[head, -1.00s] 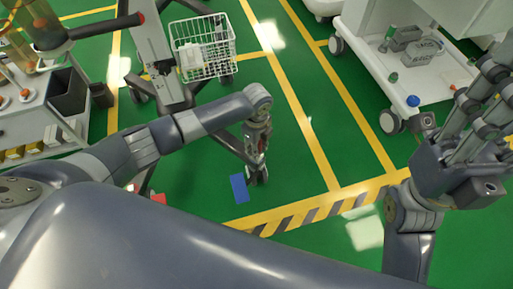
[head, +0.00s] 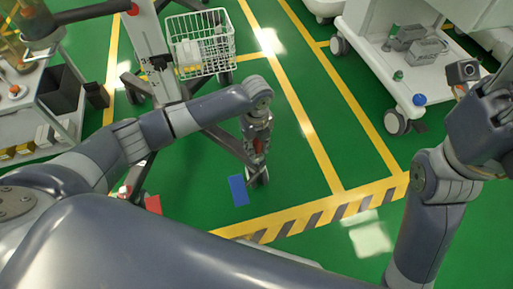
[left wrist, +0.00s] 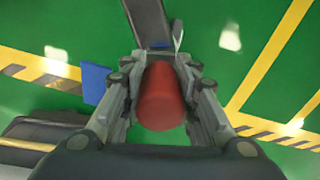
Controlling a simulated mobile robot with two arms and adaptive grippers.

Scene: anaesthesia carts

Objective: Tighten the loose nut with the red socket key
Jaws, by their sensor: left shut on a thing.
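My left gripper (head: 257,160) reaches down beside the dark base leg of a wheeled stand (head: 230,145). In the left wrist view its fingers (left wrist: 162,100) are closed around a red cylinder (left wrist: 162,95), the red socket key. Only a sliver of red shows between the fingers in the head view. A dark leg (left wrist: 148,22) lies beyond the key in the left wrist view. I cannot make out the loose nut in either view. My right gripper (head: 490,120) is at the right edge, partly cut off, with its fingers not clear.
A blue patch (head: 238,190) and a red patch (head: 153,204) are on the green floor. A white wire basket (head: 203,45) hangs on the stand. A white cart (head: 415,75) on casters stands at the right, another cart (head: 35,110) at the left.

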